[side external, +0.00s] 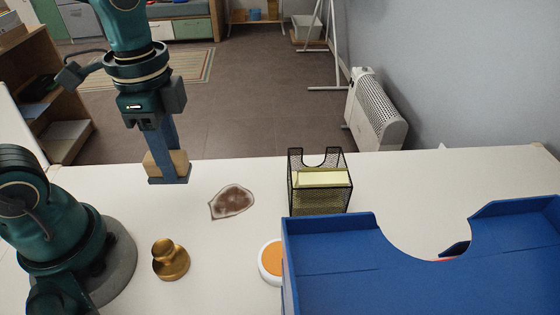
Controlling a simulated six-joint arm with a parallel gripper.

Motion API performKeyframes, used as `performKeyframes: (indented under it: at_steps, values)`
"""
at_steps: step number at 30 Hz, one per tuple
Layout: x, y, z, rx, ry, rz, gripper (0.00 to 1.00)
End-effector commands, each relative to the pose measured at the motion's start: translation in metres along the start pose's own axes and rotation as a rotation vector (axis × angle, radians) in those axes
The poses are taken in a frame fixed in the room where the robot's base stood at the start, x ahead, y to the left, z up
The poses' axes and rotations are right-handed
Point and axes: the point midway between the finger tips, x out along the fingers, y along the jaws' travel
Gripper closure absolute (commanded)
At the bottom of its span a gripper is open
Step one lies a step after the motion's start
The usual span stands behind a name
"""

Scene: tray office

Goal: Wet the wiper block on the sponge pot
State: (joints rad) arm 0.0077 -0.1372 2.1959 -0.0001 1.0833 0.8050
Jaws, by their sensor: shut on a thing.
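The wiper block (166,166) is a tan block with a blue-grey underside. My gripper (165,148) is shut on it and holds it at the upper left, seemingly above the table's far edge; its exact height is hard to tell. The sponge pot (271,262) is a round white dish with an orange top. It stands on the table beside the blue tray, whose left wall hides part of its right side. My gripper and the block are well apart from the pot, up and to the left of it in the picture.
A brown stain (232,201) marks the white table (215,285). A brass knobbed weight (170,260) stands left of the pot. A black mesh holder (320,200) with yellow notes (321,178) stands behind it. A large blue tray (345,285) fills the right front.

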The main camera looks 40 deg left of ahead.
Motion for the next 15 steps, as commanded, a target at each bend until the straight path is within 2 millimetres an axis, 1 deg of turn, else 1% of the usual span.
performKeyframes:
  at_steps: [9,10,11,12,13,15]
  values:
    - [-0.0011,-0.0015,0.0008,0.0,0.0,-0.001,1.0]
    - [-0.001,-0.0015,0.0008,0.0,0.0,-0.001,0.68]
    - [-0.001,-0.0015,0.0008,0.0,0.0,-0.001,0.79]
    - [-0.001,-0.0014,0.0008,0.0,0.0,0.0,0.94]
    - [-0.001,-0.0014,0.0008,0.0,0.0,0.0,1.0]
    - [-0.0009,-0.0014,0.0008,0.001,0.0,0.0,1.0]
